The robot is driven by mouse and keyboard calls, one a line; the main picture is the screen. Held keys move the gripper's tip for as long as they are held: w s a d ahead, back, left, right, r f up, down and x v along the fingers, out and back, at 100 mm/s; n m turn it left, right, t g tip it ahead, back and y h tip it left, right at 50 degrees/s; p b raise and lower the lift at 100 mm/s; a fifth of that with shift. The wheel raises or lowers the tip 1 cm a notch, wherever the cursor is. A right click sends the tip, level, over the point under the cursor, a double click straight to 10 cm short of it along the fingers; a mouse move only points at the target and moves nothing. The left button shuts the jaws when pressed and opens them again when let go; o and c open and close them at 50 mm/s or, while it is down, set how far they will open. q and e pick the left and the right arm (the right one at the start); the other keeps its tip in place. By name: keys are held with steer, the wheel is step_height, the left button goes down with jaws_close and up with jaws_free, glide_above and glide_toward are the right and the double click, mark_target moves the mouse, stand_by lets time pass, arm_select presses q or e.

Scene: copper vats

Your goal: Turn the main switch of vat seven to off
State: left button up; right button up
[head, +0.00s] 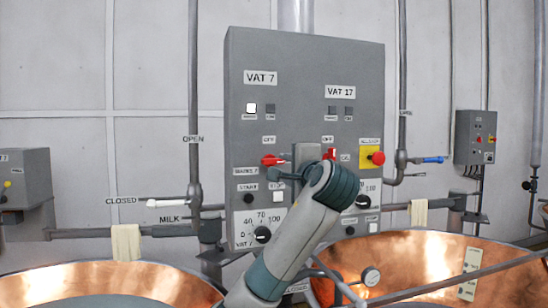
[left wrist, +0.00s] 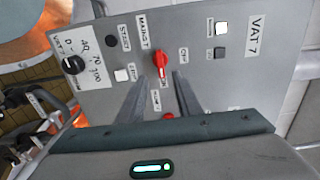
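The grey control panel (head: 300,60) carries the VAT 7 controls on its left half. The red main switch of vat 7 (head: 273,160) lies with its handle level, towards the ON side; OFF is marked above it. It also shows in the left wrist view (left wrist: 160,58). A white lamp (head: 251,107) under the VAT 7 label is lit. My left gripper (head: 288,174) is just right of and slightly below this switch. In the left wrist view its fingers (left wrist: 159,79) are apart and empty, with the switch beyond their tips. My right gripper is not in view.
The red VAT 17 switch (head: 331,153) stands upright, close right of my gripper. A red emergency-type button on yellow (head: 377,158) is farther right. Temperature dials (head: 263,234) sit lower. Copper vats (head: 110,280) and pipes (head: 194,90) stand around the panel.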

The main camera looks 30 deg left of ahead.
mark_target(273, 162)
arm_select(q)
steer(key=p+x, duration=0.5)
steer(key=x, duration=0.5)
steer(key=shift+r, duration=0.1)
steer(key=shift+w+a, duration=0.5)
jaws_close()
